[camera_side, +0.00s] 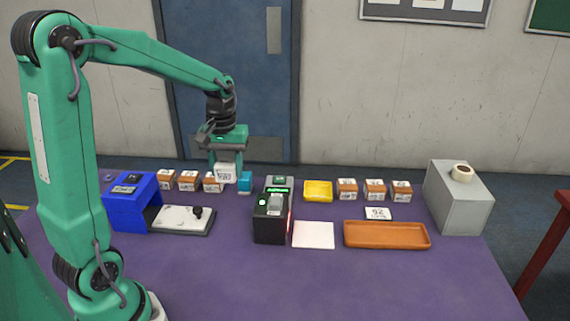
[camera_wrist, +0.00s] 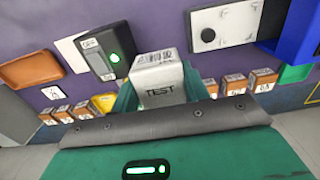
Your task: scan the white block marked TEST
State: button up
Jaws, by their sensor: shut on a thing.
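The white block marked TEST (camera_wrist: 160,88) is in my gripper (camera_wrist: 158,95), with a teal finger on each side of it. Its TEST lettering and a barcode on another face show in the wrist view. In the side view the white block (camera_side: 225,172) hangs below my gripper (camera_side: 227,160), left of the scanner and near the row of blocks. I cannot tell how far above the table it is. The scanner (camera_wrist: 106,52) also shows in the wrist view.
Orange-and-white blocks (camera_side: 188,181) stand to the left, others (camera_side: 374,190) right of a yellow tray (camera_side: 318,198). A white pad (camera_side: 313,235) and an orange tray (camera_side: 386,244) lie at the right front.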

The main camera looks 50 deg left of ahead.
jog(key=w+d+m, duration=1.5)
jog(key=w+d, duration=0.2)
jog(key=shift+w+f, duration=0.2)
jog(key=shift+f, duration=2.3)
jog(key=shift+f, duration=0.15)
jog(key=shift+f, duration=4.3)
notch_tip(320, 180, up, 9)
jog(key=shift+r, duration=0.15)
